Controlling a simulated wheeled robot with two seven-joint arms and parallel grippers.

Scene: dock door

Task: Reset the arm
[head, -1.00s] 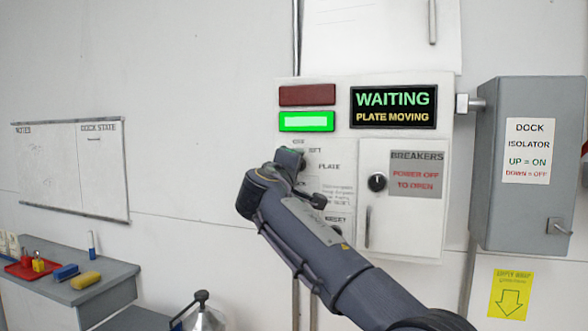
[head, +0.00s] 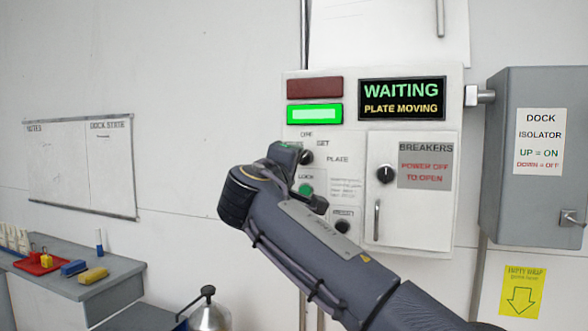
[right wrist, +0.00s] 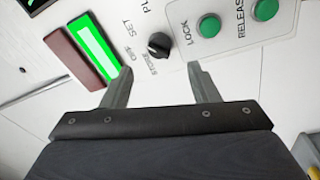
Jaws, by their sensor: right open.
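The control panel (head: 450,190) is on the wall in the head view. Its display (head: 402,98) reads WAITING, PLATE MOVING. A green lamp (head: 314,114) is lit below a dark red lamp (head: 315,88). My right gripper (head: 307,180) is in front of the panel's left part. In the right wrist view the gripper (right wrist: 160,71) is open and empty. A black selector knob (right wrist: 158,45) shows beyond the gap between its fingertips. The green LOCK button (right wrist: 208,26) and RELEASE button (right wrist: 264,9) lie right of it. A RESET button (head: 342,225) is low on the panel. My left gripper is not in view.
A closed breaker door (head: 410,225) with a black knob fills the panel's right part. A grey dock isolator box (head: 540,200) juts out at the right. A grey bench (head: 110,285) with small items stands at the left.

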